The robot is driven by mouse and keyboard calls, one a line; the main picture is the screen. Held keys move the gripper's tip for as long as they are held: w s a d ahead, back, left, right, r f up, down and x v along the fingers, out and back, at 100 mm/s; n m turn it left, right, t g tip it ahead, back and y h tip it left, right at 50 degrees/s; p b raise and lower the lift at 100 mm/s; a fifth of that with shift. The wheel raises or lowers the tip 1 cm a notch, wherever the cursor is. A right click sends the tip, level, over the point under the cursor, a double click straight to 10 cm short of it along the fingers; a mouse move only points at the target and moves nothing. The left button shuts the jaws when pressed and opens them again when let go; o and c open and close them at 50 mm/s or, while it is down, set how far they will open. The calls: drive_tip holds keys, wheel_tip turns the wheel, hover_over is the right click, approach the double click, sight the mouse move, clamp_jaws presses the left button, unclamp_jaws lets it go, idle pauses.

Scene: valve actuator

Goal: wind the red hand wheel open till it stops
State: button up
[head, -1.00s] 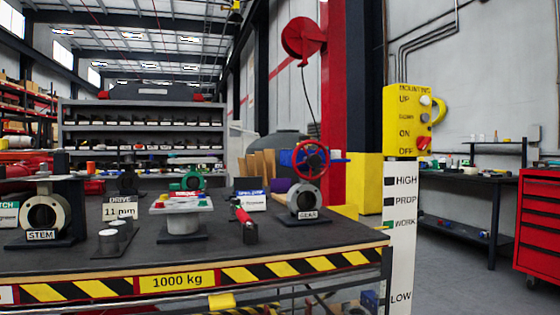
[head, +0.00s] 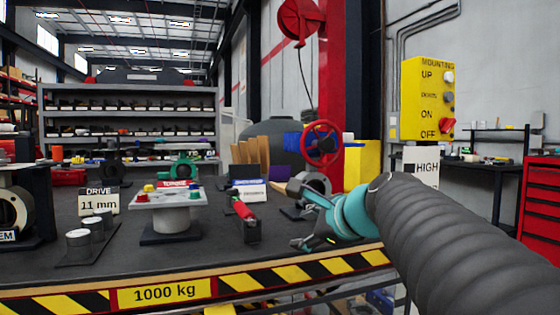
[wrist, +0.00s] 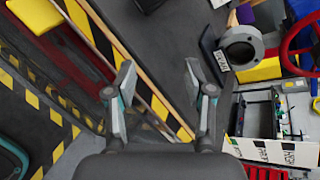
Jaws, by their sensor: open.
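The red hand wheel (head: 337,144) stands upright on top of the GEAR valve at the back right of the bench in the head view. The grey round valve body (head: 318,182) under it is partly hidden behind my gripper. My gripper (head: 303,217) is open and empty over the right part of the bench, below and in front of the wheel. In the wrist view the open fingers (wrist: 158,72) have nothing between them. The valve body (wrist: 241,50) and part of the red wheel (wrist: 290,42) lie to their right, apart from them.
A red-handled tool (head: 242,210) stands on the bench left of my gripper. A pedestal with coloured knobs (head: 172,212) is further left. A yellow MOUNTING control box (head: 420,100) stands right of the bench. The striped bench edge (head: 290,273) runs below my gripper.

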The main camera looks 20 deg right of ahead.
drive_tip(key=w+d+r+m+t, duration=0.3)
drive_tip(key=w+d+r+m, duration=0.1)
drive_tip(key=d+r+m, duration=0.35)
drive_tip(key=m+t+h, duration=0.2)
drive_tip(key=m, duration=0.4)
approach(329, 144)
drive_tip(key=w, duration=0.4)
drive_tip(key=w+p, duration=0.1)
drive_tip(key=w, duration=0.7)
drive_tip(key=shift+w+a, duration=0.3)
drive_tip(key=shift+w, duration=0.05)
drive_tip(key=c, duration=0.9)
